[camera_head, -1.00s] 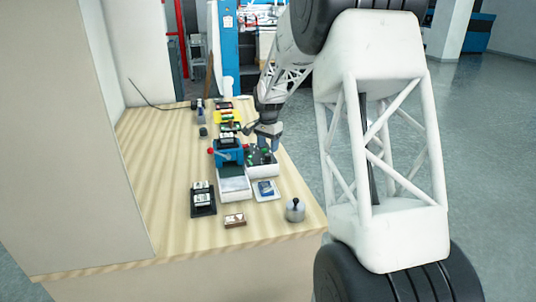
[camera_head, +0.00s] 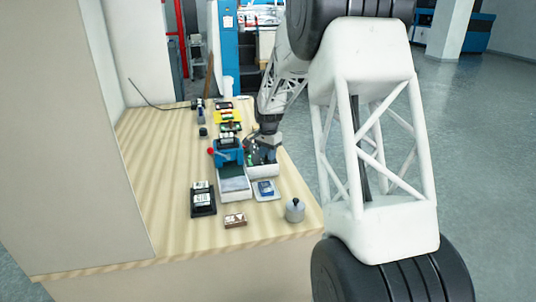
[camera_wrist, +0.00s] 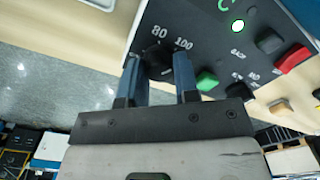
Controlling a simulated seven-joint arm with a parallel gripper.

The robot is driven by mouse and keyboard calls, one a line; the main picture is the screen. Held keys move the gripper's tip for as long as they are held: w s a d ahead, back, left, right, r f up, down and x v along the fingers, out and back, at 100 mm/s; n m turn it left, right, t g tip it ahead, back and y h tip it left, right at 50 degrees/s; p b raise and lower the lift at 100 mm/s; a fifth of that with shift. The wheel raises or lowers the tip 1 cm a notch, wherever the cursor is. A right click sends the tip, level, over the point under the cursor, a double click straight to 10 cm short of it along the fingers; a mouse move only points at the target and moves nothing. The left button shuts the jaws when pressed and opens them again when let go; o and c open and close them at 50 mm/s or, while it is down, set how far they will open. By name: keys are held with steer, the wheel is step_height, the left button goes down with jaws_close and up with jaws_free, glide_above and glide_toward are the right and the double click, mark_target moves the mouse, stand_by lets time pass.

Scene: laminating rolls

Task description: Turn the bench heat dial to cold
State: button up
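The bench heat dial (camera_wrist: 156,62) is a dark round knob on a dark control panel (camera_wrist: 215,45), with the marks 80 and 100 beside it. In the wrist view, my gripper (camera_wrist: 158,68) has one blue finger on each side of the dial. The fingers stand well apart with the dial between them; whether they touch it is unclear. In the head view, my gripper (camera_head: 265,151) is down at the control box (camera_head: 263,171) and hides most of its top. The dial's pointer is not clear.
A blue machine (camera_head: 228,153) stands left of the box. A grey lidded pot (camera_head: 294,211) is at the bench's front right. The bench's left side is clear.

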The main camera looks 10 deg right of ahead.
steer(key=shift+c, duration=1.1)
steer(key=shift+n, duration=0.4)
steer(key=n, duration=1.7)
steer(key=shift+n, duration=0.4)
steer(key=n, duration=0.5)
steer(key=shift+n, duration=0.3)
